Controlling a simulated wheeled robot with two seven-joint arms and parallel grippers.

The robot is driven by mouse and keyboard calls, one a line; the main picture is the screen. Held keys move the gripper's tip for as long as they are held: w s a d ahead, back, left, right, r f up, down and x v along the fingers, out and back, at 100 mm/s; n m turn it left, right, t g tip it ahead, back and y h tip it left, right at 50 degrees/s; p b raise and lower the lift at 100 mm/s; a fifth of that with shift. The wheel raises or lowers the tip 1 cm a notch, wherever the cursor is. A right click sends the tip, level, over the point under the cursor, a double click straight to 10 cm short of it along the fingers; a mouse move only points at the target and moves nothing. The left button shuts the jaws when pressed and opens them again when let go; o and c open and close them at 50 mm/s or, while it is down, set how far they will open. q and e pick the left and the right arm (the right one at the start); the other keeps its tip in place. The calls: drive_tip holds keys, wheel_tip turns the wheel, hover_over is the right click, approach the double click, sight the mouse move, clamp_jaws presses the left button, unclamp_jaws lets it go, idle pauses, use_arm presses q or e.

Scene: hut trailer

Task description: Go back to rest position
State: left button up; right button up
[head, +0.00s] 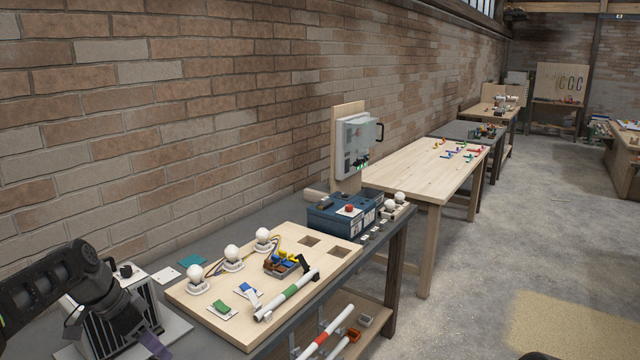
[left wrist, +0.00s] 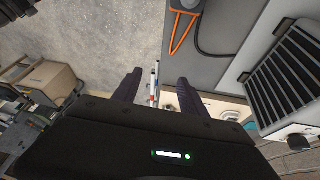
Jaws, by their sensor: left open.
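My left gripper (head: 155,345) hangs at the lower left of the head view, beside a finned grey box and left of the wooden board (head: 190,303). In the left wrist view my left gripper (left wrist: 157,88) has its two dark fingers apart, with nothing between them. Beyond the fingers, the edge of the bench and thin white rods show. My right gripper is not in view.
A wooden table (head: 420,160) stands farther back.

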use_arm(q)
drive_tip(key=s+d+f+n+b, duration=0.15)
drive_tip(key=d+f, duration=0.35)
drive_tip(key=f, duration=0.5)
drive_tip(key=s+d+f+n+g, duration=0.1)
drive_tip(key=s+d+f+n, duration=0.15)
drive_tip(key=d+f, duration=0.5)
drive_tip(key=s+d+f+n+b, duration=0.1)
drive_tip(key=s+d+f, duration=0.25)
drive_tip(key=f, duration=0.75)
drive_tip(key=s+d+f+n, duration=0.1)
drive_tip(key=s+d+f, duration=0.2)
drive_tip(key=s, duration=0.4)
drive_tip(key=s+d+f+n+g, duration=0.1)
drive_tip(key=s+d+f+n, duration=0.1)
drive_tip(key=s+f, duration=0.3)
drive_tip(key=s+d+f+n+b, duration=0.1)
drive_tip(key=s+d+f, duration=0.4)
drive_tip(key=s, duration=0.6)
drive_tip(key=shift+n, duration=0.6)
drive_tip(key=shift+a, duration=0.15)
